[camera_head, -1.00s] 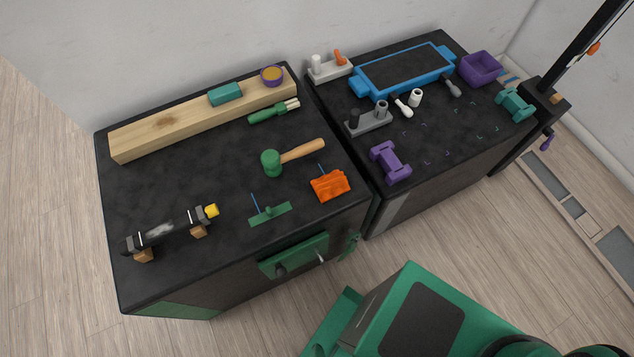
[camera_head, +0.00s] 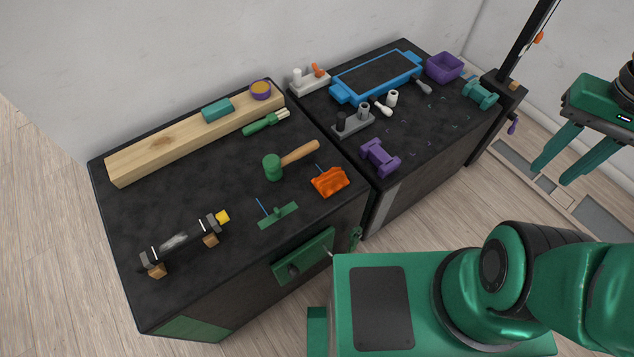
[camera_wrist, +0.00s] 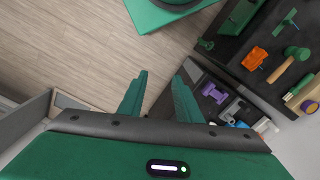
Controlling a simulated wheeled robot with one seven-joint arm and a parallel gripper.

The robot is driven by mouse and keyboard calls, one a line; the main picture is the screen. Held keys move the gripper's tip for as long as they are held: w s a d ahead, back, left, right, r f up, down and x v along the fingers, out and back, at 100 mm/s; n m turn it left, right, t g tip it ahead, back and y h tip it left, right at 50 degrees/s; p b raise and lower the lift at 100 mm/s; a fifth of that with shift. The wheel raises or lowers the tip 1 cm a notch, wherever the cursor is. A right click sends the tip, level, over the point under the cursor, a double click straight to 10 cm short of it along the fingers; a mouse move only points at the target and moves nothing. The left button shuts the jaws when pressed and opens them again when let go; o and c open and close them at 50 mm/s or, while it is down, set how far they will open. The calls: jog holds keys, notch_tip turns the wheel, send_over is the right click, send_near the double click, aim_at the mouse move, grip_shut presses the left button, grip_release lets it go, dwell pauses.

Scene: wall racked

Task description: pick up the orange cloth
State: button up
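The orange cloth (camera_head: 330,181) lies crumpled on the black top of the left cabinet (camera_head: 215,235), near its right front corner. It also shows in the wrist view (camera_wrist: 254,59), at the upper right. My gripper (camera_head: 556,176) is out over the floor at the far right of the head view, well away from the cloth. In the wrist view its two green fingers (camera_wrist: 159,92) stand apart with nothing between them.
A green mallet (camera_head: 274,165) lies behind the cloth and a green tool with a blue rod (camera_head: 278,216) to its left. A purple dumbbell (camera_head: 379,157) sits on the right cabinet. A wooden beam (camera_head: 155,150) lies along the back.

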jog(key=shift+a, duration=0.1)
jog(key=o, duration=0.9)
jog(key=shift+s+a+r, duration=0.1)
jog(key=shift+s+r, duration=0.15)
jog(key=shift+s, duration=0.05)
jog(key=o, duration=0.7)
jog(key=w+a+f+n, duration=0.1)
jog(key=w, duration=0.2)
jog(key=w+a+f+n, duration=0.1)
jog(key=w+a, duration=0.1)
jog(key=w, duration=0.1)
jog(key=w+a+f+n+h, duration=0.1)
jog(key=w, duration=0.3)
jog(key=shift+a+f+n, duration=0.1)
jog(key=shift+a+n, duration=0.3)
jog(key=shift+c, duration=0.2)
jog(key=n, duration=0.9)
send_over(331, 175)
notch_tip(331, 175, down, 19)
jog(key=shift+y, duration=0.4)
jog(key=f, duration=0.5)
jog(key=shift+s+a+f, duration=0.1)
jog(key=shift+s+a, duration=0.15)
jog(key=shift+w+d+f, duration=0.1)
jog(key=shift+w+f, duration=0.05)
jog(key=shift+f, duration=1.4)
jog(key=shift+w+d+f, duration=0.1)
jog(key=shift+f, duration=1.45)
